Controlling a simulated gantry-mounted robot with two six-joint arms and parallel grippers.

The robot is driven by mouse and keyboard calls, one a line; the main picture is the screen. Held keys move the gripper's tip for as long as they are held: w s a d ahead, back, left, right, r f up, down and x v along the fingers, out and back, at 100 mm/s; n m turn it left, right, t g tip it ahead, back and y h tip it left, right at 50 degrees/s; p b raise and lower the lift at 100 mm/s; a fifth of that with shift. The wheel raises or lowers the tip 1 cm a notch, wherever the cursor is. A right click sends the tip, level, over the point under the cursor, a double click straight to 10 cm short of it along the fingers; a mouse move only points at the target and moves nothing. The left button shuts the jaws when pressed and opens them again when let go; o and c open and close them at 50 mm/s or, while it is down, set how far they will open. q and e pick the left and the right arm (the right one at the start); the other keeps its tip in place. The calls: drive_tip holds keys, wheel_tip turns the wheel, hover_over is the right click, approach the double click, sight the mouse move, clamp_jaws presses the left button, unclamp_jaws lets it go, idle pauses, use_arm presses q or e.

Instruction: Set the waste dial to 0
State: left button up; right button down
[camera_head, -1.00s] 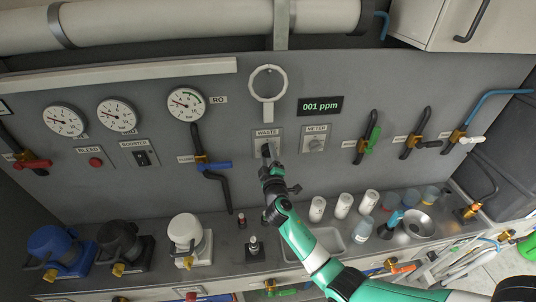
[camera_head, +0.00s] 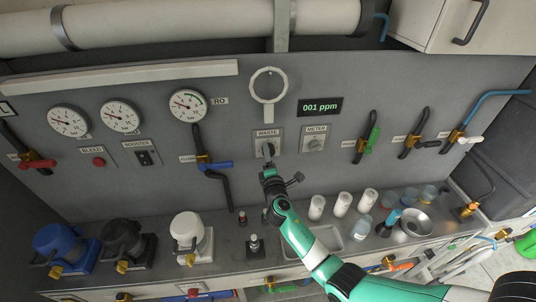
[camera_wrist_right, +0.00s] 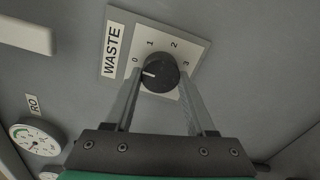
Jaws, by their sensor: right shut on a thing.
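The waste dial (camera_wrist_right: 160,73) is a black round knob on a pale plate marked 0, 1, 2 and 3. Its white pointer mark faces left in the right wrist view, on the side of the 0 and close to it. In the head view the waste dial (camera_head: 268,149) sits under the WASTE label, partly hidden by my gripper. My right gripper (camera_wrist_right: 162,88) has its two fingers on either side of the knob and is shut on it. The right gripper (camera_head: 268,163) reaches it from below in the head view. My left gripper is not in view.
The meter dial (camera_head: 315,144) is close on the right, below a display (camera_head: 320,107) reading 001 ppm. A flush valve with a blue handle (camera_head: 214,166) is on the left. White cylinders (camera_head: 342,204) and a steel funnel (camera_head: 412,224) stand on the counter below.

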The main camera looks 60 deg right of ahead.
drive_tip(key=shift+n, duration=0.3)
drive_tip(key=shift+c, duration=1.2)
unclamp_jaws()
drive_tip(key=shift+a, duration=0.1)
drive_tip(key=p+v, duration=0.1)
drive_tip(key=v, duration=1)
drive_tip(key=shift+s+a+p, duration=0.15)
drive_tip(key=shift+a+p, duration=0.05)
drive_tip(key=shift+p, duration=0.15)
